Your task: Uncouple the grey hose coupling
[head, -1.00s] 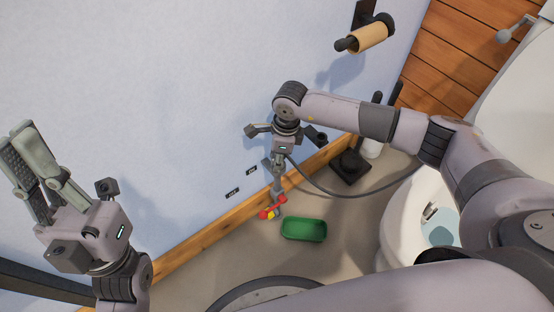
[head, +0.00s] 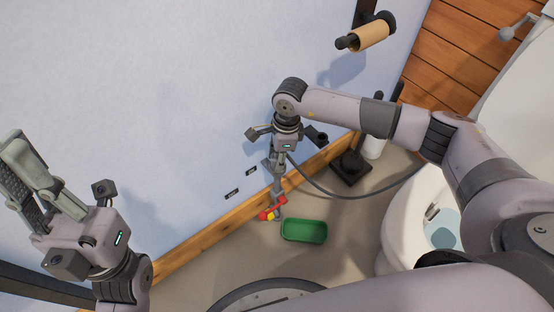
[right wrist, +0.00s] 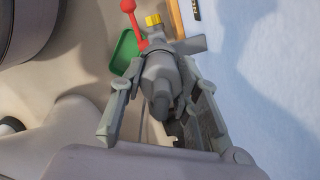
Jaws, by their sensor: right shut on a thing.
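The grey hose coupling (right wrist: 160,78) sits between the fingers of my right gripper (right wrist: 152,72) in the right wrist view, and the gripper is shut on it. In the head view my right gripper (head: 278,176) is near the wall's foot, pointing down. Just beyond the coupling is a valve with a red lever (right wrist: 130,8) and a yellow cap (right wrist: 153,19). The red lever also shows in the head view (head: 274,211). A grey hose (head: 330,192) runs from beside the gripper to the right. My left gripper (head: 12,165) is raised at the left, far from the coupling; its finger gap is unclear.
A green tray (head: 304,231) lies on the floor just right of the valve. A white toilet (head: 400,225) stands at the right, with a black brush stand (head: 351,168) by the wall. A paper roll holder (head: 368,36) juts from the wall above. Small black labels (head: 232,194) are on the wall.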

